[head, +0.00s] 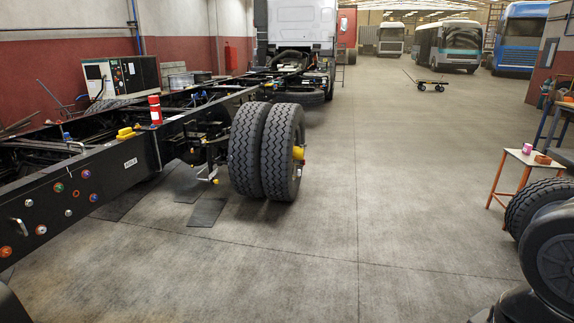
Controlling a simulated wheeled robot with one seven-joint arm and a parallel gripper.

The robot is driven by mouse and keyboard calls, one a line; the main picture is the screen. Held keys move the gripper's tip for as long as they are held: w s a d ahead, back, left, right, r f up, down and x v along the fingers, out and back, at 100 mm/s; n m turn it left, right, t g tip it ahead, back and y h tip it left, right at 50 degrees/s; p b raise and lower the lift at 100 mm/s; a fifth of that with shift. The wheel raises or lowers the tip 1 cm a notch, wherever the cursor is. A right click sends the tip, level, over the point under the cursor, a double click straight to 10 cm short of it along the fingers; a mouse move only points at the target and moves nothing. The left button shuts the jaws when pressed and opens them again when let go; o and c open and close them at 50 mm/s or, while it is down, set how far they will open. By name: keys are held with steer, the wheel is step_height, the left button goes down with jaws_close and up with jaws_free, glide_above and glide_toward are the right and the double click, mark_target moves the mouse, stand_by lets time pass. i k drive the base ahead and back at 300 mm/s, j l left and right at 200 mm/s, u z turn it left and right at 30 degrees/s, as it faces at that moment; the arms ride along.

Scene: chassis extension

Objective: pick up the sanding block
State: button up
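I cannot make out for certain which thing is the sanding block. A small yellow object (126,133) lies on top of the black chassis rail at the left; its shape is too small to tell. A small pink item (527,149) and a low orange-red item (542,159) rest on a small orange-legged table (520,156) at the right. My gripper is not in view.
The black truck chassis (100,172) runs along the left, with a red-and-white cylinder (155,110) on it and twin tyres (266,150) at its side. More tyres (535,205) stand at the right edge. The concrete floor (400,190) between is clear. A low cart (430,84) stands far back.

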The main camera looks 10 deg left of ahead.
mark_target(126, 134)
steer(key=i+j+u, duration=0.15)
steer(key=i+u, duration=0.3)
steer(key=i, duration=0.2)
steer(key=i+u, duration=0.45)
steer(key=i, duration=0.15)
steer(key=i+l+u, duration=0.45)
steer(key=i, duration=0.15)
steer(key=i+j+u, duration=0.3)
steer(key=i, duration=0.2)
steer(key=i+u, duration=0.3)
steer(key=i, duration=0.2)
steer(key=i+u, duration=0.3)
steer(key=i, duration=0.2)
steer(key=i+l+u, duration=0.3)
steer(key=i, duration=0.2)
steer(key=i+l+u, duration=0.2)
steer(key=i+u, duration=0.15)
steer(key=i, duration=0.15)
